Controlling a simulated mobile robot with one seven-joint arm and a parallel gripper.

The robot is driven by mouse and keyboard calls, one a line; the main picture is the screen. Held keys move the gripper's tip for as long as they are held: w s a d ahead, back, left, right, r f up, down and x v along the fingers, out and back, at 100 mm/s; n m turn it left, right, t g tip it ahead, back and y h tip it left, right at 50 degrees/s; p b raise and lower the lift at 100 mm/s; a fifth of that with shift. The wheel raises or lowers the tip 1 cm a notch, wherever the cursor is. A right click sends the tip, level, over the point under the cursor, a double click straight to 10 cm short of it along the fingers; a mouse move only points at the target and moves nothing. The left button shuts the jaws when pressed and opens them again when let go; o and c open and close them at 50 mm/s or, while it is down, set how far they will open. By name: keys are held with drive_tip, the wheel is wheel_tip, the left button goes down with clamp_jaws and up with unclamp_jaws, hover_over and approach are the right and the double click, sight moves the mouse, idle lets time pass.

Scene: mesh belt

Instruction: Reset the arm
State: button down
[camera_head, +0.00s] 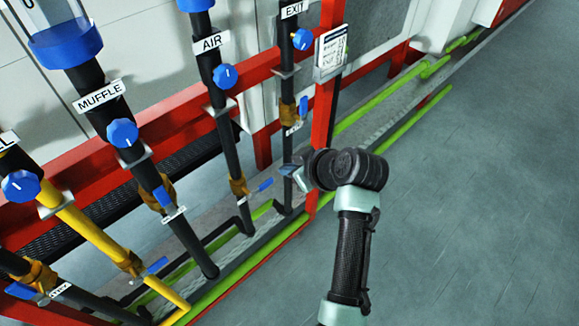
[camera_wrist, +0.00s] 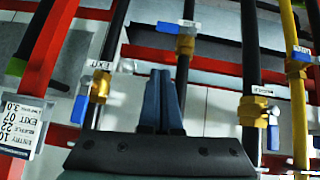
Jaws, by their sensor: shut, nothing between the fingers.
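My gripper (camera_head: 292,168) is at the end of my raised arm, in front of the pipe rack near the lower part of the EXIT pipe (camera_head: 287,120). In the wrist view its two dark blue fingers (camera_wrist: 161,85) are together, pointing toward the pipes, with nothing held. The AIR pipe (camera_head: 206,60) stands to the left of it, with a brass valve and a blue lever (camera_head: 265,185) close by the fingers. I cannot tell from these views whether the fingers touch anything.
The red frame (camera_head: 322,110) with a white label board (camera_head: 331,50) stands just beside my gripper. The MUFFLE pipe (camera_head: 95,80) and a yellow pipe (camera_head: 95,235) stand further left. Green pipes (camera_head: 240,270) run along the floor. The grey floor (camera_head: 480,200) at right is clear.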

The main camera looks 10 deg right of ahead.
drive_tip(key=shift+r, duration=0.1)
idle(0.5)
wheel_tip(320, 180, up, 34)
drive_tip(key=w+a+m+t+h+p, duration=0.2)
drive_tip(key=a+m+t+h, duration=0.15)
drive_tip(key=t, duration=0.75)
drive_tip(key=s+a+r+m+t, duration=0.1)
drive_tip(key=s+r+t, duration=0.3)
drive_tip(key=s+r, duration=0.5)
drive_tip(key=s+a+r+m+t+h, duration=0.1)
drive_tip(key=s+r+m+t, duration=0.2)
drive_tip(key=s+r, duration=0.6)
wheel_tip(320, 180, up, 5)
drive_tip(key=shift+s+r+t+p, duration=0.1)
drive_tip(key=shift+s+t+p, duration=0.25)
drive_tip(key=shift+t, duration=0.45)
drive_tip(key=shift+a, duration=0.15)
